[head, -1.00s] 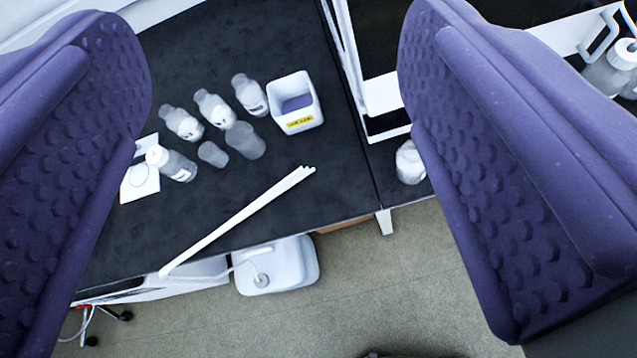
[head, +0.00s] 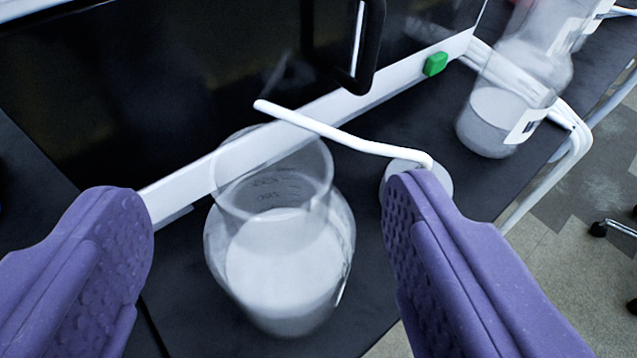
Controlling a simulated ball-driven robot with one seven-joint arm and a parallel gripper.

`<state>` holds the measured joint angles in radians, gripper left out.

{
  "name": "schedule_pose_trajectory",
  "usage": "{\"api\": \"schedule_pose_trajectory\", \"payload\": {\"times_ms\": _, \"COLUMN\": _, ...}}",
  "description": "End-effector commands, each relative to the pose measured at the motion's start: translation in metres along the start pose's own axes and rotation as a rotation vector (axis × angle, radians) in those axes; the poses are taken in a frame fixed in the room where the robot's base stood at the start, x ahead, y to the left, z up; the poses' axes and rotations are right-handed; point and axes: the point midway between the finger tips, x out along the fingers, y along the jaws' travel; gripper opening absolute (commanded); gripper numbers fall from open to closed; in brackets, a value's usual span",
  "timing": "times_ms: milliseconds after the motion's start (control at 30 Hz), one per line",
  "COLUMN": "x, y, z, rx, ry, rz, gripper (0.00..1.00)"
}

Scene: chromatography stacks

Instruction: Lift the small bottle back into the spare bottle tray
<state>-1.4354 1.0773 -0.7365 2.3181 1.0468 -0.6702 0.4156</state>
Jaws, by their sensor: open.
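My gripper (head: 270,195) is open, with one purple textured finger at each lower side of the view and nothing held between them. A large clear glass vessel (head: 285,270) with white contents shows between the fingers, apparently beyond them. A round pale object (head: 441,182) is mostly hidden behind the tip of the right finger; I cannot tell whether it is the small bottle. No spare bottle tray can be made out in this view.
A clear bottle (head: 500,115) with a white label stands upper right near the bench edge. A dark-fronted instrument (head: 150,90) with a black handle and green button (head: 435,64) fills the upper left. A white tube (head: 345,137) crosses above the vessel. Floor shows at right.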

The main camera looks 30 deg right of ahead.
Motion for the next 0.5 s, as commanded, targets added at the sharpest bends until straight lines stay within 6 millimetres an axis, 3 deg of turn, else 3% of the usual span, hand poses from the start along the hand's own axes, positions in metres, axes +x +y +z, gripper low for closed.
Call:
{"api": "schedule_pose_trajectory", "payload": {"times_ms": 233, "x": 0.041, "y": 0.001, "z": 0.004, "rx": 0.000, "ry": -0.002, "rz": 0.000, "gripper": 0.74}}
{"api": "schedule_pose_trajectory", "payload": {"times_ms": 500, "x": 0.048, "y": 0.001, "z": 0.001, "rx": -0.002, "ry": -0.004, "rz": -0.001, "gripper": 0.74}}
